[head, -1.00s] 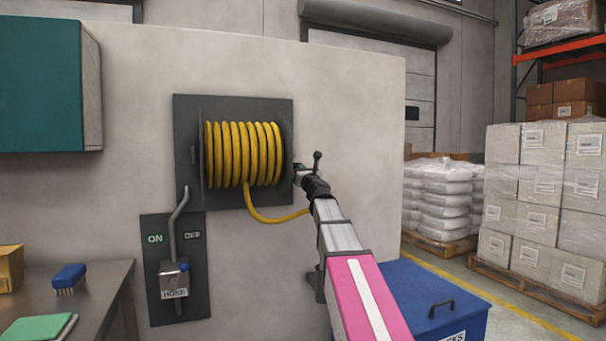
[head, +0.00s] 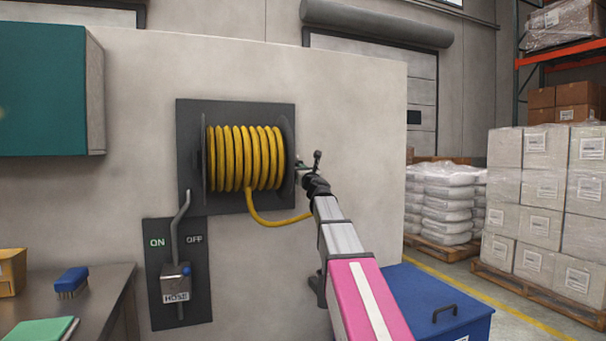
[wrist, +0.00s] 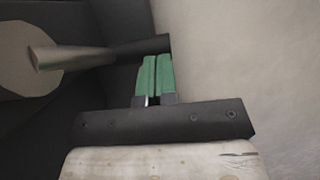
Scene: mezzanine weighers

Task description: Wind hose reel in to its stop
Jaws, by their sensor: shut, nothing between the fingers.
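The hose reel (head: 290,140) is mounted on a dark plate on the wall, with a yellow hose (head: 245,160) wound in several coils. A loop of hose hangs below the drum and runs right, behind my arm. My gripper (head: 301,172) is at the reel's right side. A small dark upright knob (head: 317,157) shows just above it; I cannot tell what it is fixed to. In the wrist view my green fingers (wrist: 157,78) are shut together with nothing between them. Their tips are at a dark bar with a grey rounded end (wrist: 75,57); I cannot tell if they touch.
A HOSE valve box (head: 175,284) with a grey lever and ON/OFF marks is below left of the reel. A blue lidded bin (head: 440,300) stands right of my arm. A bench (head: 105,300) with a brush is at left. A teal cabinet (head: 45,90) hangs above it.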

